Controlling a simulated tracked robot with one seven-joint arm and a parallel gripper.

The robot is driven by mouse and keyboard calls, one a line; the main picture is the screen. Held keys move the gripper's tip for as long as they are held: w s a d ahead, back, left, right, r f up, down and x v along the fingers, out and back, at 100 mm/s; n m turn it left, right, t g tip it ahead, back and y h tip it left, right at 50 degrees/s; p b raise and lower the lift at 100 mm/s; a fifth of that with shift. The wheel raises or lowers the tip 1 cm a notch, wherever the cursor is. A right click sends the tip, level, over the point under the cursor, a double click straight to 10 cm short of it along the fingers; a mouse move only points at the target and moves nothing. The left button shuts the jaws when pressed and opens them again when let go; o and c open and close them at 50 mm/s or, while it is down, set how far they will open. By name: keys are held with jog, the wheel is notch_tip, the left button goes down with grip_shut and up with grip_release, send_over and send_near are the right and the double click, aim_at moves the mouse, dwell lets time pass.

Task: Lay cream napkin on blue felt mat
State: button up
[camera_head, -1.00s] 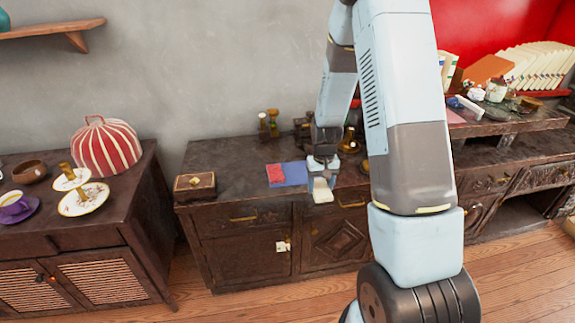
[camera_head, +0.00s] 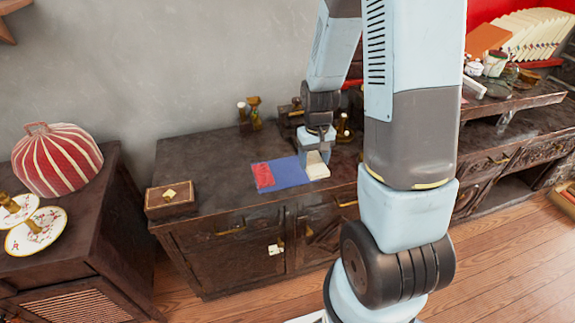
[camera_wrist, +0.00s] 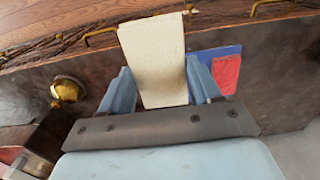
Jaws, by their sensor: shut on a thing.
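The cream napkin (camera_head: 317,168) is a small folded pale piece, and my gripper (camera_head: 317,153) is shut on it. In the wrist view the napkin (camera_wrist: 155,50) stands out between the two blue fingers of my gripper (camera_wrist: 160,88). The blue felt mat (camera_head: 289,175) lies on the dark cabinet top, just left of the napkin in the head view. A red cloth (camera_head: 263,175) covers the mat's left part. In the wrist view the mat (camera_wrist: 214,53) and red cloth (camera_wrist: 227,74) are right of the napkin. I cannot tell whether the napkin touches the mat or cabinet top.
A small wooden box (camera_head: 170,199) stands at the cabinet's left end. Brass items (camera_head: 254,112) stand along the back. A brass object (camera_wrist: 67,90) is left of my gripper in the wrist view. The cabinet top (camera_head: 220,180) is clear between box and mat.

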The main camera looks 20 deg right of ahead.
jog(key=w+a+f, duration=0.2)
jog(key=w+f, duration=0.2)
jog(key=w, duration=0.4)
send_over(293, 170)
jog(key=f, duration=0.5)
jog(key=shift+s+d, duration=0.1)
jog(key=shift+s, duration=0.15)
jog(key=shift+w+f, duration=0.1)
jog(key=shift+f, duration=0.05)
notch_tip(293, 170, down, 3)
jog(key=shift+w+f, duration=0.1)
jog(key=o, duration=1)
jog(key=shift+o, duration=0.2)
